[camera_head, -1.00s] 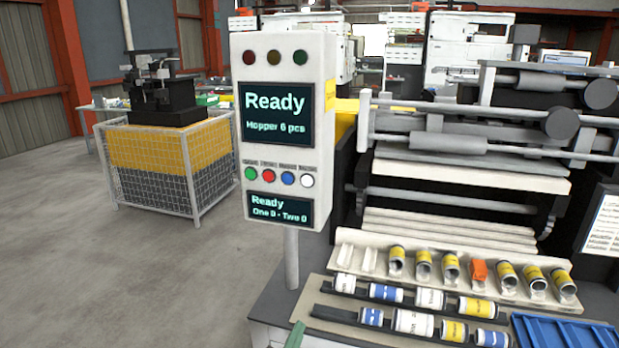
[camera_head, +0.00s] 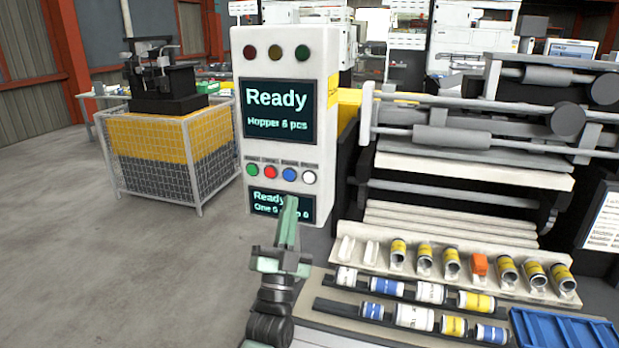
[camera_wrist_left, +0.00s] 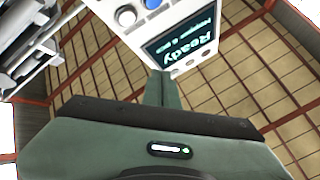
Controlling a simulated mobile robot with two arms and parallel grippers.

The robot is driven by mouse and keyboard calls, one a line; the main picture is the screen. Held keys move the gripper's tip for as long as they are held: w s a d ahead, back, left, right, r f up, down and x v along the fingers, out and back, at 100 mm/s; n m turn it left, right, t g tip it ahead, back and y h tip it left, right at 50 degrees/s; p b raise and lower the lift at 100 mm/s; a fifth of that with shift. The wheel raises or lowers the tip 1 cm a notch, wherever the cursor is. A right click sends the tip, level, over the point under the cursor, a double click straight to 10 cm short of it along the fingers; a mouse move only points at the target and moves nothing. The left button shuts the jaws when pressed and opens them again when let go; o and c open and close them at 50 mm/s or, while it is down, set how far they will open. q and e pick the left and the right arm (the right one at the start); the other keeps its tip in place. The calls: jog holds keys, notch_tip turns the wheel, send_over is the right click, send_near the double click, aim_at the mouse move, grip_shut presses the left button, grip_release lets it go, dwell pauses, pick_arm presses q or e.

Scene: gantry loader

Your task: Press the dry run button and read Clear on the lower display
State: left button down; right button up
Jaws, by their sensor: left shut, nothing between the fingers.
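The white control panel (camera_head: 328,130) stands on a post at the centre left. Its upper display (camera_head: 276,110) reads "Ready" and "Hopper 6 pcs"; it also shows, turned over, in the wrist view (camera_wrist_left: 185,42). Below it are a green button (camera_head: 252,170), a red button (camera_head: 270,172), a blue button (camera_head: 289,175) and a white button (camera_head: 309,178); their labels are too small to read. The lower display (camera_head: 265,197) reads "Ready" with a One/Two line partly hidden by my left gripper (camera_head: 291,200). That gripper is shut and empty, its tips just below the blue button in the picture.
A machine with rollers (camera_head: 465,135) fills the right side. A cream rack (camera_head: 372,262) holds several cans and an orange piece (camera_head: 480,264). Cans also lie on dark rails in front. A blue tray (camera_head: 560,330) is at lower right. A mesh cage (camera_head: 165,150) stands left; the floor there is clear.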

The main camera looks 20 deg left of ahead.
aim_at(309, 178)
pick_arm(q)
jog(key=w+b, duration=0.5)
jog(key=w, duration=0.4)
jog(key=shift+d+b, duration=0.15)
jog(key=shift+b, duration=0.25)
dwell(1.9)
jog(key=shift+w+b, duration=0.35)
jog(key=shift+w, duration=0.05)
